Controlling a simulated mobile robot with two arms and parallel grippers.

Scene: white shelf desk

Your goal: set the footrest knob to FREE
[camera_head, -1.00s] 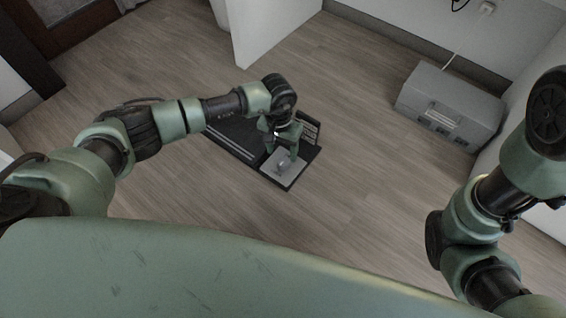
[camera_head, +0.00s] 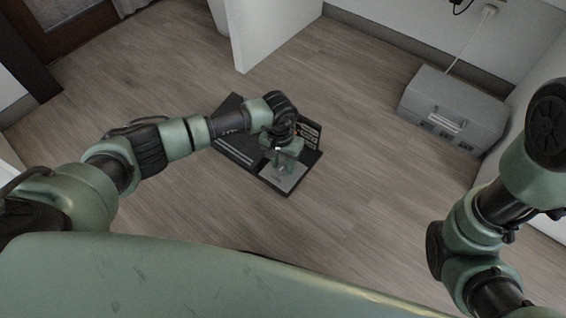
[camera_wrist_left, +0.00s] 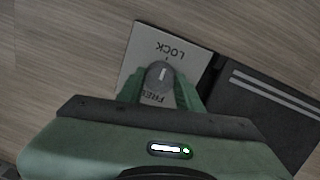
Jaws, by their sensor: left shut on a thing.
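The dark footrest (camera_head: 240,149) lies on the floor, with a light grey plate (camera_head: 289,180) at its right end. In the left wrist view the plate (camera_wrist_left: 139,48) carries the words LOCK and FREE, with a round grey knob (camera_wrist_left: 158,76) between them. The knob's white mark points toward LOCK. My left gripper (camera_head: 282,166) is over the plate. In the left wrist view its fingers (camera_wrist_left: 159,88) are on either side of the knob, shut on it. The fingers partly cover the FREE word. My right arm shows at the right, but its gripper is out of view.
A black panel with light markings (camera_head: 309,133) stands beside the gripper at the footrest's back edge. A grey case (camera_head: 452,108) sits at the right by the wall. A white panel (camera_head: 268,32) stands behind. The wooden floor around the footrest is clear.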

